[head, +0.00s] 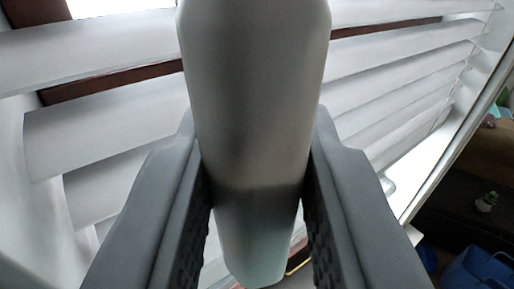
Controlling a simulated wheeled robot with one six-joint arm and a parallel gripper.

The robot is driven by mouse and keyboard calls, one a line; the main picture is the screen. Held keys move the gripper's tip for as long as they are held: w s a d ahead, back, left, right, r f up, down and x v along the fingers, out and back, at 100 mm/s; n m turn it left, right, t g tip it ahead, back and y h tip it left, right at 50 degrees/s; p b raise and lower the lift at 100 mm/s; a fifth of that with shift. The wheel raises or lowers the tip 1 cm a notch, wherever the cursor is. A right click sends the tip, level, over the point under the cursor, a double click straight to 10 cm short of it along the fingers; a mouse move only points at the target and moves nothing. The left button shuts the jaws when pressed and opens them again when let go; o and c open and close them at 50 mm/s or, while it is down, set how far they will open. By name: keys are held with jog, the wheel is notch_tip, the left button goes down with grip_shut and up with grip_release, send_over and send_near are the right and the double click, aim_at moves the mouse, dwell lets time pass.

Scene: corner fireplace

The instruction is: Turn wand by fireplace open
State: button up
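The wand (254,70) is a thick, pale grey faceted rod. It runs from the top of the view down through the middle, and its lower end shows a paler greenish tint. My gripper (254,135) has one dark grey finger on each side of the wand. The ridged inner pads press against its two sides, so the gripper is shut on it. Behind the wand are white slats (110,132), tilted with gaps between them. The wand hides the middle of the slats, and its upper end is out of view.
A white frame edge (462,135) runs down the right side of the slats. Beyond it at the lower right are a dark area, a blue container (478,268) and a small pale green object (486,201). Dark brown bars (110,82) show behind the slats.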

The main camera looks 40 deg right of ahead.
jog(key=shift+m+g+h, duration=0.4)
jog(key=shift+h, duration=0.1)
jog(key=o, duration=0.9)
jog(key=v, duration=1.7)
jog(key=shift+s+a, duration=0.1)
jog(key=shift+s, duration=0.05)
